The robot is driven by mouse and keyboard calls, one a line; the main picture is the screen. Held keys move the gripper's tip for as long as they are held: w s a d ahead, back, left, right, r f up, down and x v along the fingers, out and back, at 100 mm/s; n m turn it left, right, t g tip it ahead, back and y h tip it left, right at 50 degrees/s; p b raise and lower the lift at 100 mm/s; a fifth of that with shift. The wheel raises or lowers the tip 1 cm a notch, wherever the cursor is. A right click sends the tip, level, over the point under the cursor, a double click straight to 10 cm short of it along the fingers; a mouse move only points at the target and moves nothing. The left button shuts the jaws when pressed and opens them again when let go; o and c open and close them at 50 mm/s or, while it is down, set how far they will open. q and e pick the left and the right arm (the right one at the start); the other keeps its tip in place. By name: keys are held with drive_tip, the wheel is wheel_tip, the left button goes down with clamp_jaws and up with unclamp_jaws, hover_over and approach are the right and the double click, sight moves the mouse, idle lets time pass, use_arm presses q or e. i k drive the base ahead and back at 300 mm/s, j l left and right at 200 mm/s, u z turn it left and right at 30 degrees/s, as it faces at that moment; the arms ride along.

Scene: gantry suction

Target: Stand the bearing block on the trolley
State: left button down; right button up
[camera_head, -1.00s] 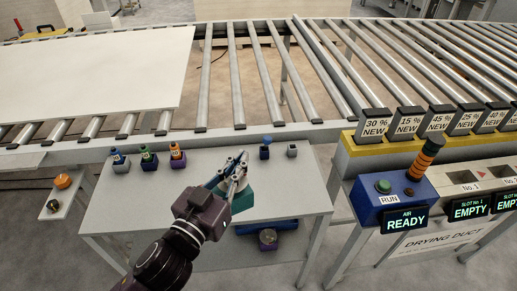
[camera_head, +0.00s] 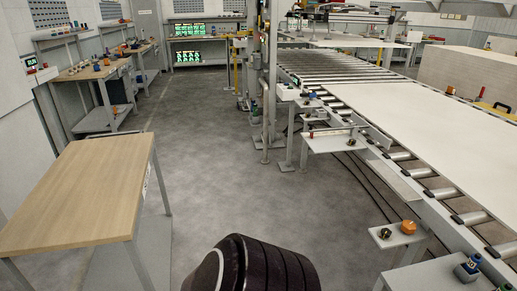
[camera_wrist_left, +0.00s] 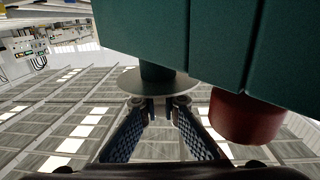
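The bearing block appears to be the large teal body (camera_wrist_left: 150,30) filling the top of the left wrist view. It has a pale round disc (camera_wrist_left: 128,82) and a dark red cylinder (camera_wrist_left: 245,118) at its side. My left gripper (camera_wrist_left: 158,108) has its fingers converged at the disc, apparently gripping a part hidden between the tips. The trolley appears to be the wood-topped stand (camera_head: 80,190) at the left of the head view, with a grey frame; its wheels are not visible. Its top is bare. Neither gripper shows in the head view; a black arm link of mine shows at the bottom.
Open grey floor (camera_head: 220,170) lies between the wooden stand and the roller conveyor (camera_head: 445,192) at right, which carries a white board (camera_head: 425,120). A small shelf with an orange button (camera_head: 408,227) juts out at lower right. Workbenches (camera_head: 95,72) stand at the far left.

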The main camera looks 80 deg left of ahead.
sight(87, 183)
drive_tip(key=u, duration=1.4)
drive_tip(key=j+u, duration=0.1)
drive_tip(key=u, duration=0.35)
drive_tip(key=i+u, duration=0.1)
drive_tip(key=u, duration=0.8)
drive_tip(key=i+u, duration=0.2)
drive_tip(key=u, duration=0.25)
drive_tip(key=i+u, duration=0.2)
drive_tip(key=u, duration=0.3)
drive_tip(key=i+l+u, duration=0.1)
drive_tip(key=u, duration=0.35)
drive_tip(key=i+l+u, duration=0.4)
drive_tip(key=l+u, duration=0.25)
drive_tip(key=i+l+u, duration=0.3)
drive_tip(key=l+u, duration=0.3)
drive_tip(key=i+l, duration=0.1)
drive_tip(key=l, duration=0.4)
drive_tip(key=i+l, duration=0.1)
drive_tip(key=l, duration=0.4)
drive_tip(key=i+l+u, duration=0.1)
drive_tip(key=l, duration=0.4)
drive_tip(key=i+l, duration=0.1)
drive_tip(key=l, duration=0.4)
